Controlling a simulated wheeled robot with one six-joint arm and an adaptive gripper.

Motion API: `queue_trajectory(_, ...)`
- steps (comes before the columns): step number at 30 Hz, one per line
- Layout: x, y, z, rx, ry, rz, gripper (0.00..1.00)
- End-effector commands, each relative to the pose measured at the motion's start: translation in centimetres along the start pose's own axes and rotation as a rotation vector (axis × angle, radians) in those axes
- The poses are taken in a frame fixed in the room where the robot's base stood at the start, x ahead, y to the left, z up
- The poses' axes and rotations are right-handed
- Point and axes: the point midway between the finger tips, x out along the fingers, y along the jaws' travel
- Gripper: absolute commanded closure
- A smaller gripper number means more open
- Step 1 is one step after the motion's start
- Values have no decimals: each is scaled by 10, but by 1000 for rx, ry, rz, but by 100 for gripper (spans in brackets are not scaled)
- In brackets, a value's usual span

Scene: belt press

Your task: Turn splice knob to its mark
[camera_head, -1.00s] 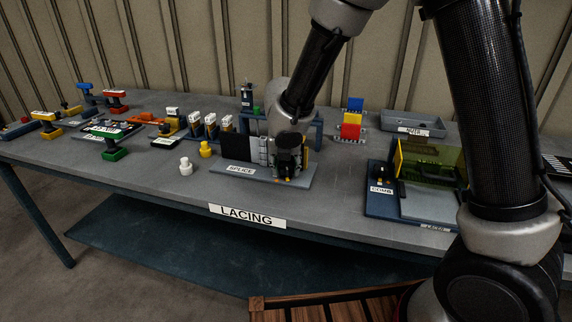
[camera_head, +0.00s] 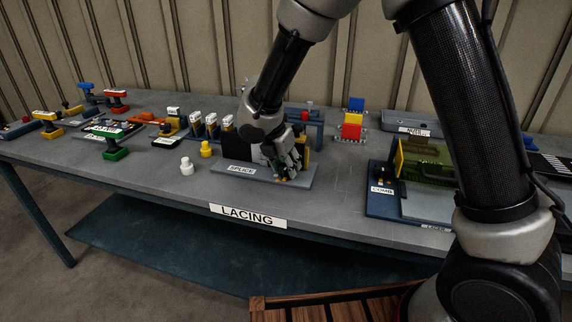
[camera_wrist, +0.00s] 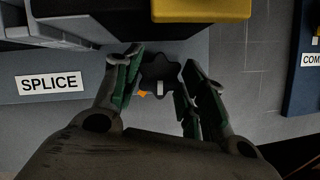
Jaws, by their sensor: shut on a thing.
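The splice fixture is a grey base plate (camera_head: 228,180) with a white SPLICE label (camera_head: 241,170), near the middle of the table's front. In the wrist view the label (camera_wrist: 49,83) lies left of the knob. The splice knob (camera_wrist: 160,72) is dark and lobed, with a small white line on its near side. A small orange mark (camera_wrist: 142,94) shows on the plate at its near left. My gripper (camera_wrist: 163,70) is shut on the knob, one finger at each side. In the head view my gripper (camera_head: 287,166) largely hides the knob.
A yellow block (camera_wrist: 200,8) and grey fixture parts stand just beyond the knob. The COMB fixture (camera_head: 377,203) is to the right. White (camera_head: 187,166) and yellow (camera_head: 206,149) pegs stand at left. The table front by the LACING label (camera_head: 247,216) is clear.

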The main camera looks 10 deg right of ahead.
Motion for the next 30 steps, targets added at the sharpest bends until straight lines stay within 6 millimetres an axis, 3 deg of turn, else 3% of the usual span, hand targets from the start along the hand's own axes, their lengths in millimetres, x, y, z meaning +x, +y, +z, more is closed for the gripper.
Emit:
queue_trajectory(9, 0, 1, 0, 109, -1, -44, 82)
queue_trajectory(24, 0, 1, 0, 129, 0, -52, 82)
queue_trajectory(25, 0, 1, 0, 129, 0, -52, 57)
queue_trajectory(28, 0, 1, 0, 129, 0, -52, 38)
queue_trajectory(30, 0, 1, 0, 129, 0, -52, 37)
